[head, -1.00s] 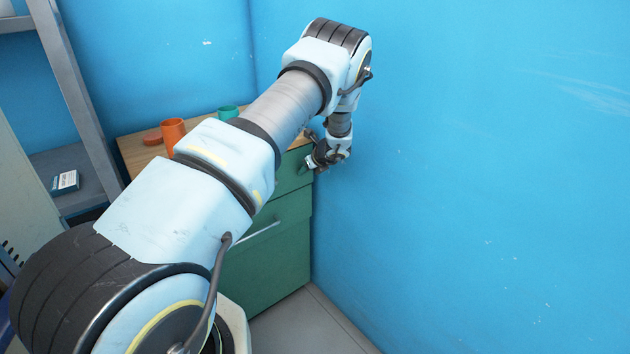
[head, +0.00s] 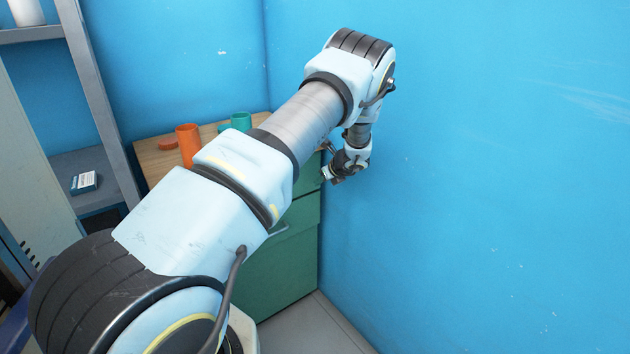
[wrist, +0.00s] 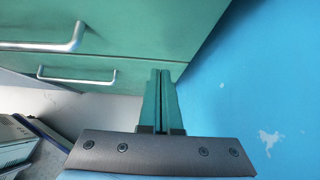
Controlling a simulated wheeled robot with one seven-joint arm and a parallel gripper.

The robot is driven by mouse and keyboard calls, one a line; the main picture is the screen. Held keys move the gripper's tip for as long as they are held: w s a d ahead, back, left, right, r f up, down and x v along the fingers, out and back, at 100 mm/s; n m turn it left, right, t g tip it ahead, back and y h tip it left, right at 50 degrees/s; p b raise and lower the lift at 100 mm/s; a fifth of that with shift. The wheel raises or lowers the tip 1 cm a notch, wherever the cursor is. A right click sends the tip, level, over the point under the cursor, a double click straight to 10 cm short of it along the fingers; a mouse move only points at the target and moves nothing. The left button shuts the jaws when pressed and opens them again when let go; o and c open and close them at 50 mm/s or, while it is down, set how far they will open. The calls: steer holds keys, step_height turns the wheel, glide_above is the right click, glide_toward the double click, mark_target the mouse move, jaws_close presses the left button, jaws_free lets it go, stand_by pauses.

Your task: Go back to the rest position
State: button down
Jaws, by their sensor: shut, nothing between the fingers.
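My gripper (head: 331,174) is at the end of my raised arm, in front of the upper part of a green drawer cabinet (head: 280,272) and close to the blue wall. In the wrist view my gripper (wrist: 161,75) shows its two fingers pressed together with nothing between them. The cabinet's green drawer fronts (wrist: 125,18) and two metal handles lie ahead of and left of the fingers in that view. My arm hides much of the cabinet in the head view.
The blue wall (head: 480,180) runs close along the right. An orange cup (head: 188,146) and a teal cup (head: 240,121) stand on the cabinet's wooden top (head: 158,160). A grey shelf rack (head: 95,105) with a small box (head: 84,182) is at left.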

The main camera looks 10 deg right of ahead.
steer(key=b+v, duration=0.2)
steer(key=v, duration=0.7)
steer(key=s+a+r+n+g, duration=0.35)
steer(key=a+n, duration=0.45)
steer(key=a, duration=0.4)
steer(key=s+a+r+n+g+h, duration=0.1)
steer(key=s+a+r+n, duration=0.1)
steer(key=s+a+n, duration=0.3)
steer(key=s+a+r+n+g+h, duration=0.1)
steer(key=s+a+r+n, duration=0.2)
steer(key=s+n, duration=0.6)
steer(key=s+a+r+n+g+h+p, duration=0.1)
steer(key=s+a+r+n+h, duration=0.1)
steer(key=s+a+n, duration=0.5)
steer(key=s+a+r, duration=0.1)
steer(key=s, duration=0.3)
steer(key=shift+s+n, duration=0.3)
